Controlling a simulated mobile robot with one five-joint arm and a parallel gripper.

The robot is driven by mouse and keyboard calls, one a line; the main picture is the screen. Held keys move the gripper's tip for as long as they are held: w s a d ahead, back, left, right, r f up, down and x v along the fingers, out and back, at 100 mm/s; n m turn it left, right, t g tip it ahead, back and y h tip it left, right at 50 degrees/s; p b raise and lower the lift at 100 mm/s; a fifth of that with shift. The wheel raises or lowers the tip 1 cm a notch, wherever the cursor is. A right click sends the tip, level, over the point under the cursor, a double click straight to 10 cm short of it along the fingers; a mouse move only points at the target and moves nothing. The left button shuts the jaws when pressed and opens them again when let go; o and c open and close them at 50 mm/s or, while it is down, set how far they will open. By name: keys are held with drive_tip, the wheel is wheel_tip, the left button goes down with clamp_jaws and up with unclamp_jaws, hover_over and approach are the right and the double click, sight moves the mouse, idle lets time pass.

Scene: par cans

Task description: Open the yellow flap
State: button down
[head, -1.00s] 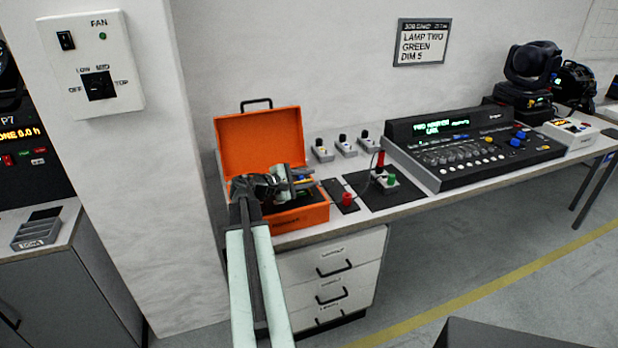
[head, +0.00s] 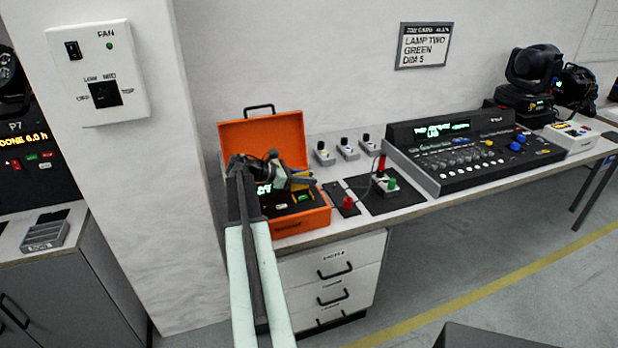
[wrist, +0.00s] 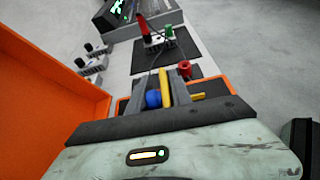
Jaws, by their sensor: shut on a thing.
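The yellow flap (wrist: 163,82) stands as a narrow yellow strip between the two grey fingers of my gripper (wrist: 163,90) in the wrist view. I take the gripper to be shut on the flap. A blue knob (wrist: 153,99) shows close beside the strip. The flap's hinge and whatever lies under it are hidden. My arm covers the left part of the case.
The case's orange lid (head: 265,137) stands open behind my gripper. Right of the case are a red knob (head: 348,203), a dark mat with red and green knobs (head: 378,200), several small knob boxes (head: 347,150) and a lighting console (head: 470,150).

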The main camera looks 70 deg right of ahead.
drive_tip(key=shift+w+d+f+n+y, duration=0.1)
drive_tip(key=shift+w+d+n+y, duration=0.3)
drive_tip(key=shift+n, duration=0.3)
drive_tip(key=shift+g, duration=0.3)
drive_tip(key=c, duration=1.4)
unclamp_jaws()
drive_tip(key=shift+w+a, duration=0.1)
drive_tip(key=shift+w, duration=0.05)
drive_tip(key=shift+o, duration=0.2)
